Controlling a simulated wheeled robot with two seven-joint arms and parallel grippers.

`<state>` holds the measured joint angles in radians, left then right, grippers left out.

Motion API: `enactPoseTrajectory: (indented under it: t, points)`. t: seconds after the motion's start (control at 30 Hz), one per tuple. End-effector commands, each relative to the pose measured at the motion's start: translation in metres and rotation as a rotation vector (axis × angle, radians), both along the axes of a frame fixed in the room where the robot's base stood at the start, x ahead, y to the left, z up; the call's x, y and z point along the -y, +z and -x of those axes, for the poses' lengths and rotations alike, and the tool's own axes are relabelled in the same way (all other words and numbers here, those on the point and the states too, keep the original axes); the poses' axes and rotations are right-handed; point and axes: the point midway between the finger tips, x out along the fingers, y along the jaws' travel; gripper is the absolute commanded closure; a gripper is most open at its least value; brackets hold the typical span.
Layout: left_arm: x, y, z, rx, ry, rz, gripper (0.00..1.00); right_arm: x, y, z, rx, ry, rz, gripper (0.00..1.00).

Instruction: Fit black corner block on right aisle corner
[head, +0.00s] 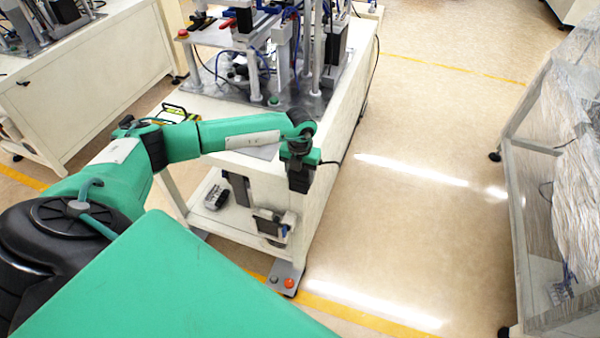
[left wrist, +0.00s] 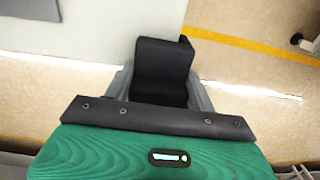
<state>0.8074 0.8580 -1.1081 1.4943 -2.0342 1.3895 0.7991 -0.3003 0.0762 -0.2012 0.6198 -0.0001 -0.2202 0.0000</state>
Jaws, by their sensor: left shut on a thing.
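The black corner block (left wrist: 163,62) is between the grey fingers of my left gripper (left wrist: 160,88) in the left wrist view. The block shows an angled, folded shape. In the head view my left gripper (head: 299,182) points down at the near right corner of the white workbench (head: 342,115). The dark part at its tip cannot be clearly told apart as block or fingers. In the left wrist view the bench's pale surface (left wrist: 95,35) lies beside and behind the block; whether they touch I cannot tell. My right gripper is not in view.
A machine with posts and hoses (head: 280,55) stands on the bench. Below is a shelf with a grey-black device (head: 216,196). A foot plate with an orange button (head: 288,283) is on the floor. The aisle floor at right is clear up to a wrapped rack (head: 560,190).

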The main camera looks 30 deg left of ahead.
Motion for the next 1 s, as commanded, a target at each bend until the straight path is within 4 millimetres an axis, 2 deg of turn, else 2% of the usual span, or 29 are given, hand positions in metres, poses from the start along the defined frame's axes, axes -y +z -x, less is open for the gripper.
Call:
enactPoseTrajectory:
  t: [0.47, 0.5, 0.6, 0.87, 1.0]
  points:
    - [0.0001, -0.0035, -0.0001, 0.0, 0.0, 0.0, 0.69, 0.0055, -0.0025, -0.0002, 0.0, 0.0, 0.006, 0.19]
    - [0.0001, -0.0035, -0.0001, 0.0, 0.0, 0.0, 0.36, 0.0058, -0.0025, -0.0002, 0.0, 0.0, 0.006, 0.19]
    - [0.0001, -0.0035, 0.0, 0.0, 0.0, 0.0, 0.19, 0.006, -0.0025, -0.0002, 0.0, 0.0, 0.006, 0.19]
    - [0.0, -0.0033, 0.0, 0.0, 0.0, 0.0, 0.19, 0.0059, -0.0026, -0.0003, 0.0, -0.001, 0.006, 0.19]
    - [0.0001, 0.0048, -0.0007, 0.002, -0.001, 0.001, 0.19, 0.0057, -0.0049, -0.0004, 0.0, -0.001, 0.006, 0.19]
